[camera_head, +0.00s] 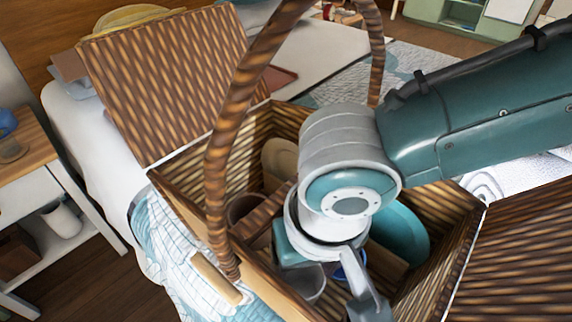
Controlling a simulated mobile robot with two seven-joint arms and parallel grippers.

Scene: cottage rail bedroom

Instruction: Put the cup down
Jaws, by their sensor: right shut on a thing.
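My right gripper (362,284) reaches down into an open wicker picnic basket (470,215). One grey finger shows and the other is mostly hidden by the hand. It is shut on a cup, largely hidden. A blue-rimmed cup (349,265) shows just behind the visible finger. A pale grey cup (308,283) is beside it, under the hand. I cannot tell clearly which of the two is between the fingers, or whether it touches the basket floor. My left gripper is not in view.
The basket's tall handle (228,120) arches left of my arm, and both lids are open. Inside are a teal plate (402,232), a beige round item (280,157) and a brown cup (243,207). A nightstand (28,145) stands left.

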